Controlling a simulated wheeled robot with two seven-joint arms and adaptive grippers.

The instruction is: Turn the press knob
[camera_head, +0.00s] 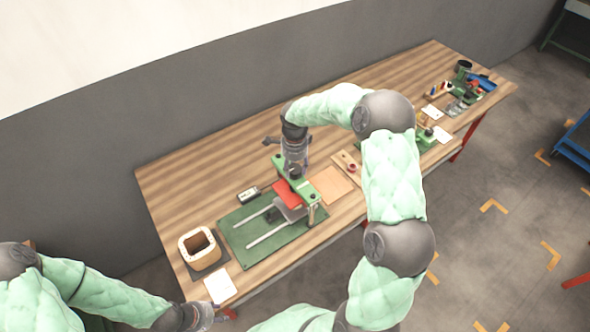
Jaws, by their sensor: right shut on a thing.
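The press stands on a green base plate (254,252) with two pale rails. It has a green frame (307,190), a red plate (286,195) and a grey block (291,212) below that plate. My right gripper (295,168) points down onto the top of the press frame and is shut on the press knob, which the gripper hides almost wholly. My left gripper (208,317) is low at the front, off the table's front left edge and away from the press. Its fingers are too small and blurred to tell open from shut.
A hollow cream coil (199,246) stands on a dark mat left of the press. A small meter (248,194) lies behind the base plate. A white card (220,286) and an orange sheet (331,184) lie nearby. Tools and a blue item (481,82) crowd the far right. The back table is clear.

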